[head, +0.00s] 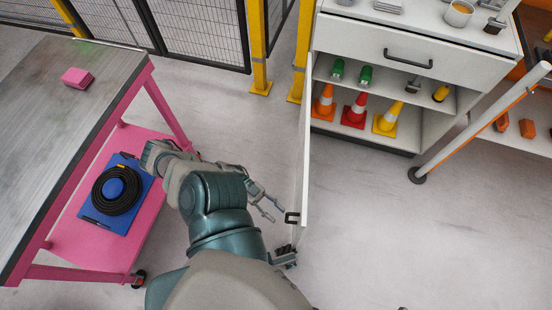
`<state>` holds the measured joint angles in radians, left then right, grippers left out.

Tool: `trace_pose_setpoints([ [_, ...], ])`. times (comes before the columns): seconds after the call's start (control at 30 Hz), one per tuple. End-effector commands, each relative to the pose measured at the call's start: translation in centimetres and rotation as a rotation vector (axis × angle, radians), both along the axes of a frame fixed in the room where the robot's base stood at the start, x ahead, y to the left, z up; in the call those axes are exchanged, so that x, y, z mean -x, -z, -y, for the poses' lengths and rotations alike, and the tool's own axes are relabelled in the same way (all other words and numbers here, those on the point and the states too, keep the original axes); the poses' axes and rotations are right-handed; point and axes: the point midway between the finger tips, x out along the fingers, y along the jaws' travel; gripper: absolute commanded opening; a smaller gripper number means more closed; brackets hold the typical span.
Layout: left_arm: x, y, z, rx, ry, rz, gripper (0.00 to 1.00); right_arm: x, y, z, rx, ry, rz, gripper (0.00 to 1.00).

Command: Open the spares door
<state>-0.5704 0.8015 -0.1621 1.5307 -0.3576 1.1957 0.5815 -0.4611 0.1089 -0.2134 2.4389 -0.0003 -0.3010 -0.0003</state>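The spares door (304,165) is a white panel on the left side of the white cabinet (375,45). It stands swung out toward me, seen almost edge-on, and the shelves behind it are exposed. Its dark handle (292,218) is near the door's free end. My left gripper (276,214) is left of the handle, with its two thin fingers apart and nothing between them. A small gap seems to lie between the fingertips and the handle. A small dark grey part below the handle is partly hidden by my arm, and I cannot tell what it is.
Cones (354,110) and green items (365,75) stand on the cabinet shelves, below a closed drawer (390,48). A pink cart (110,190) with a grey top is at left. A slanted white post (480,120) is at right. The floor right of the door is clear.

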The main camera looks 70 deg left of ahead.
Motion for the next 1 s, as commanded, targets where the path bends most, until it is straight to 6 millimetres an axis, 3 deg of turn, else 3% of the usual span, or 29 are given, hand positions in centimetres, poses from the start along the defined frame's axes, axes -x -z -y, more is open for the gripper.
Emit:
trace_pose_setpoints([
  [0.17,1.2,0.0,-2.0,-0.006,0.001,-0.003,0.39,0.0,0.0,0.2,-0.002,0.000,0.001,0.40],
  [0.4,3.6,0.1,-6.9,-0.006,-0.001,-0.003,0.39,0.0,0.0,0.2,-0.002,0.000,0.001,0.40],
  [0.6,5.0,0.1,-9.8,-0.003,-0.001,-0.001,0.39,0.0,0.0,0.0,0.000,0.000,0.001,0.40],
  [1.0,5.5,0.0,-10.4,-0.003,0.000,-0.001,0.37,0.0,0.0,0.1,0.001,0.000,0.001,0.40],
])
